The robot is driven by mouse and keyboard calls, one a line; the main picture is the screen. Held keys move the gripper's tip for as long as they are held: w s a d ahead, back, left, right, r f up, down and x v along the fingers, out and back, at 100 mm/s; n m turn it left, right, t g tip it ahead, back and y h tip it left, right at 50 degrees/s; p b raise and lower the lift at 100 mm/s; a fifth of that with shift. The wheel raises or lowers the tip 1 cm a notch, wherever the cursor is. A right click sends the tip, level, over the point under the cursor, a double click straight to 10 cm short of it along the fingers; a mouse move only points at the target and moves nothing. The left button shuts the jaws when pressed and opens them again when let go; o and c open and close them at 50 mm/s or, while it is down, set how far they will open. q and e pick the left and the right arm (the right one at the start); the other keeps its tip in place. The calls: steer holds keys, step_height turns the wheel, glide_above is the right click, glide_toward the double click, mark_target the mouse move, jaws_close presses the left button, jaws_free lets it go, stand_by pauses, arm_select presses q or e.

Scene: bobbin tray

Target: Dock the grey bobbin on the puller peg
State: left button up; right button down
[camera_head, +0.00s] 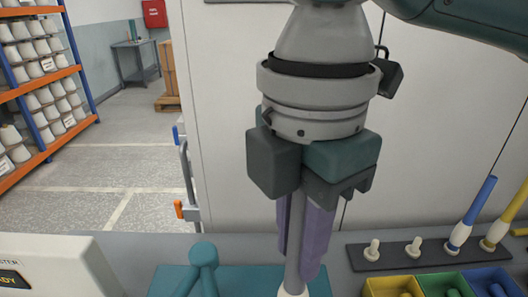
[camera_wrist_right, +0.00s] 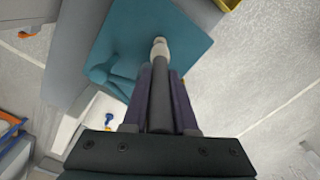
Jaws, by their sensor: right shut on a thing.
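My right gripper (camera_head: 297,262) points down with its purple fingers shut on the grey bobbin (camera_head: 295,240), a slim grey rod with a pale lower end. In the right wrist view, the bobbin (camera_wrist_right: 161,100) lies between the fingers, its pale end over the teal mat (camera_wrist_right: 195,48). I cannot tell whether that end touches anything. A dark strip (camera_head: 436,259) at the right bears two bare pale pegs (camera_head: 372,250) (camera_head: 413,248), then a blue bobbin (camera_head: 473,212) and a yellow bobbin (camera_head: 509,212). Which peg is the puller peg I cannot tell. My left gripper is out of view.
A teal branched object (camera_head: 203,255) stands or lies on the mat beside the bobbin. Yellow (camera_head: 393,284), green (camera_head: 445,282) and blue (camera_head: 490,278) bins sit at the front right. A white box (camera_head: 45,255) is at the left. Shelves of pale cones (camera_head: 40,75) are far behind.

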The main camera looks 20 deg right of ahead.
mark_target(288, 293)
steer(key=shift+s+a+f+n, duration=0.15)
steer(key=shift+a+f+n, duration=0.1)
steer(key=shift+f+n, duration=0.3)
steer(key=shift+s+a+f+n, duration=0.1)
steer(key=shift+a+f+n, duration=0.15)
steer(key=shift+n, duration=0.4)
step_height(288, 293, down, 6)
steer(key=b, duration=0.7)
steer(key=shift+d+r, duration=0.1)
steer(key=shift+r, duration=0.15)
steer(key=shift+p, duration=0.35)
